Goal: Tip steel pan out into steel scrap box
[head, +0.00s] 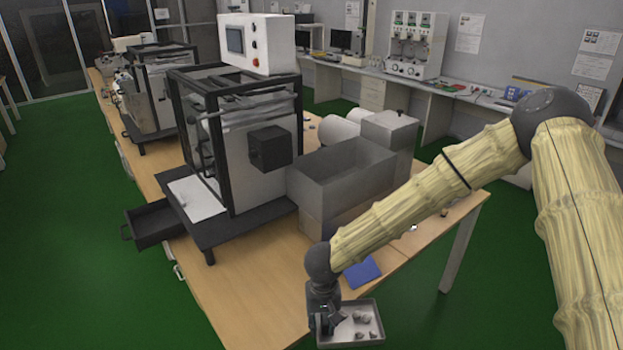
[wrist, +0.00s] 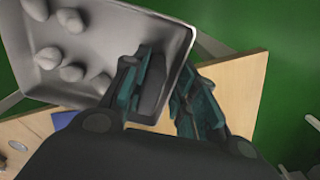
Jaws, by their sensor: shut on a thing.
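The steel pan (head: 376,308) is a shallow light-grey tray with several pale lumps in it. It is at the bottom of the head view, off the front end of the table. In the wrist view the pan (wrist: 177,42) fills the upper left, with the lumps (wrist: 72,72) lying inside it. My gripper (head: 325,322) is shut on the pan's near wall; in the wrist view my gripper (wrist: 165,95) has one finger inside the wall and one outside. The open-topped grey box (head: 322,205) on the table may be the steel scrap box; its inside floor is hidden.
A blue flat item (head: 362,271) lies on the wooden table (head: 245,293) near the pan. Green floor (head: 450,300) is clear to the right.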

